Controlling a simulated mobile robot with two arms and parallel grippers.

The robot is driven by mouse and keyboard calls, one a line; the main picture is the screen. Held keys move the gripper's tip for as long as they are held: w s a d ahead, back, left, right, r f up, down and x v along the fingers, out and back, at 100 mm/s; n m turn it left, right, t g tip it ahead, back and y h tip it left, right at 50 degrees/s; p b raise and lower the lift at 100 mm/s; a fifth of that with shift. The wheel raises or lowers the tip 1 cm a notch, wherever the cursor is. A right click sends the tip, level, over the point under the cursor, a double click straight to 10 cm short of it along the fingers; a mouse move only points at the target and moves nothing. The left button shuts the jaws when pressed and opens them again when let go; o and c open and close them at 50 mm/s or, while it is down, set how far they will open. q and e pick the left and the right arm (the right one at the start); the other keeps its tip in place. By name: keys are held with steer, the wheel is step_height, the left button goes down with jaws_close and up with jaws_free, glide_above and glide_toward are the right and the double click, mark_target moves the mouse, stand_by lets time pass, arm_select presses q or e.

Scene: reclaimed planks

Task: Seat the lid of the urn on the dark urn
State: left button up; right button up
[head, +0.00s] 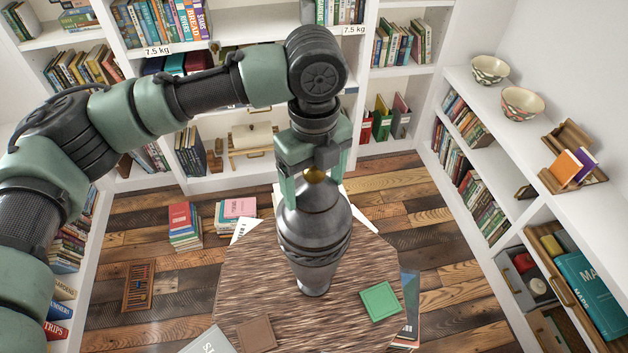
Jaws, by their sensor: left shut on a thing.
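The dark urn (315,250) stands upright on the wood-grain table, with a wide shoulder and a narrow foot. My left gripper (314,179) points down right above the urn and is shut on the lid of the urn (313,197), around its gold knob. The grey domed lid lines up with the top of the urn, and no gap shows between them. From this steep angle I cannot tell whether the lid touches the rim or hangs just above it. The urn's mouth is hidden. My right gripper is not in view.
The table (255,290) also bears a green square (380,301) to the right of the urn and a brown square (256,335) at the front left. Book stacks (185,226) and an abacus (138,286) lie on the floor. White bookshelves (395,80) surround the table.

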arm_select(q)
steer(key=shift+r+p, duration=0.15)
steer(key=shift+p, duration=0.25)
steer(key=shift+f, duration=0.65)
stand_by(0.4)
steer(key=o, duration=1.8)
steer(key=shift+r, duration=5.5)
